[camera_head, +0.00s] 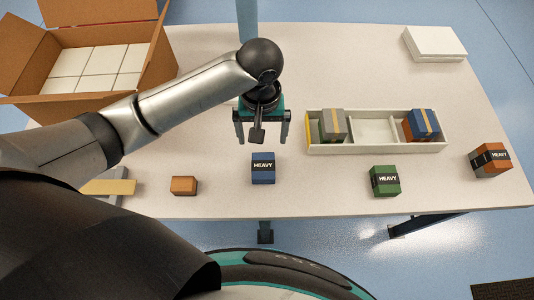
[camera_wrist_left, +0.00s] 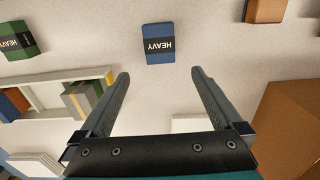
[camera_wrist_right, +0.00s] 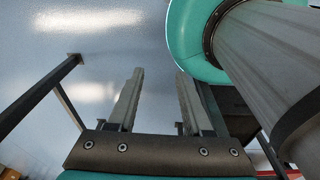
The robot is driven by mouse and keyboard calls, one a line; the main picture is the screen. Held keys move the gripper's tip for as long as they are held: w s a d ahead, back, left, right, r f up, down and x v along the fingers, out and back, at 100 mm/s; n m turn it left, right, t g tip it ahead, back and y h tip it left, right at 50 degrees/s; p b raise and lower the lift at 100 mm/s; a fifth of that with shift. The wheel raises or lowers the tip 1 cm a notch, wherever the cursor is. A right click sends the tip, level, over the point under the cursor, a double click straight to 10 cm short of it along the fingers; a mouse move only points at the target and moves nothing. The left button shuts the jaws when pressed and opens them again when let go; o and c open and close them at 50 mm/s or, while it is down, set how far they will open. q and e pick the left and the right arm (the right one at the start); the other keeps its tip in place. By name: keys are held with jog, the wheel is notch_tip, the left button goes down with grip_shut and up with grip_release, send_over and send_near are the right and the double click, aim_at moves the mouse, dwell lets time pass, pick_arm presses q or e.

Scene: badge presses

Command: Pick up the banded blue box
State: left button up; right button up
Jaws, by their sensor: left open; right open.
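A blue box (camera_head: 263,160) with a black band marked HEAVY stands near the table's front edge; it also shows in the left wrist view (camera_wrist_left: 158,30). Another blue box (camera_head: 428,120) with a tan band is in the right compartment of the white tray (camera_head: 375,149). My left gripper (camera_head: 262,136) is open and empty, above the table just behind the HEAVY blue box. In the left wrist view that box lies beyond the open fingertips (camera_wrist_left: 160,73), apart from them. My right gripper (camera_wrist_right: 160,75) is open and empty over the floor, out of the head view.
A green HEAVY box (camera_head: 385,181), an orange HEAVY box (camera_head: 490,161) and a plain orange box (camera_head: 184,186) stand along the front. The tray also holds a grey box (camera_head: 334,126); its middle compartment is empty. A cardboard carton (camera_head: 95,104) is back left, white stack (camera_head: 434,43) back right.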

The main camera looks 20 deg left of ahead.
pick_arm(q)
jog(key=b, duration=0.1)
send_over(263, 165)
notch_tip(263, 165, down, 6)
jog(key=shift+a+r, duration=0.1)
notch_tip(263, 165, down, 3)
jog(key=shift+w+r+b, duration=0.1)
jog(key=shift+r+b, duration=0.1)
jog(key=shift+b, duration=0.35)
jog(key=shift+f, duration=0.8)
jog(key=f+b, duration=0.1)
jog(key=f, duration=0.3)
jog(key=shift+s+d+f+b, duration=0.2)
jog(key=shift+f+b, duration=0.05)
jog(key=shift+b, duration=0.15)
pick_arm(e)
jog(key=f, duration=0.1)
jog(key=s+f, duration=0.2)
jog(key=f, duration=0.1)
jog(key=shift+s+d+f, duration=0.1)
jog(key=shift+s+d, duration=0.05)
jog(key=shift+d, duration=0.1)
pick_arm(q)
grip_shut()
pick_arm(e)
jog(key=shift+s, duration=0.2)
